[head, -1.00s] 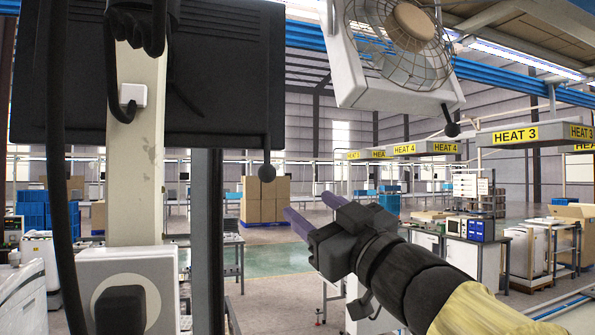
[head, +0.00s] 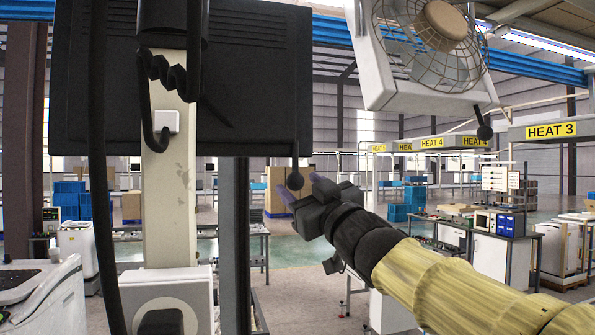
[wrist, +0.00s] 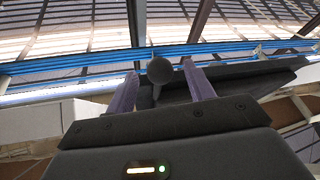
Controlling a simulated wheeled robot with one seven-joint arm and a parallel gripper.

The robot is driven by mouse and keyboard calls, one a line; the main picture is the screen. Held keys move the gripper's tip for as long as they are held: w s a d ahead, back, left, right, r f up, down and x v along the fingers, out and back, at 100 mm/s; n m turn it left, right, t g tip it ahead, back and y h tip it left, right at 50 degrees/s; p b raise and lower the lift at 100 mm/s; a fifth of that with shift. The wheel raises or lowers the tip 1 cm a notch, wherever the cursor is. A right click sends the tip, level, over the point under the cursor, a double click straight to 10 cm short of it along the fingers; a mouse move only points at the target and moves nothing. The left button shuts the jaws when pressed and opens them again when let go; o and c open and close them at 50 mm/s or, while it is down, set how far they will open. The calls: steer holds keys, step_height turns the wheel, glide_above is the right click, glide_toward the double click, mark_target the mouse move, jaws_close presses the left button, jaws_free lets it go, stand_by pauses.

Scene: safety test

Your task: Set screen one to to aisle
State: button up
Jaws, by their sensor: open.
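A large black screen (head: 180,85) hangs on a cream post in the head view, its back towards me. A black ball knob (head: 294,180) hangs on a short stem from its lower right corner. My gripper (head: 298,185) is open at the knob, with purple fingers. In the wrist view the ball knob (wrist: 160,70) shows between the two spread finger tips, with a gap on each side; I cannot tell whether it touches. The screen's dark panel (wrist: 235,78) lies behind the fingers in that view. The screen's face is hidden, so what it displays cannot be seen.
A white fan unit (head: 425,60) with its own ball knob (head: 485,131) hangs at upper right. The cream post (head: 168,200) and a dark upright (head: 234,240) stand left of my gripper. Black cables hang by the post. Benches and boxes stand farther back.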

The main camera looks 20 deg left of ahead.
steer(key=p+x, duration=0.1)
steer(key=x, duration=0.4)
steer(key=shift+d, duration=0.1)
jaws_close()
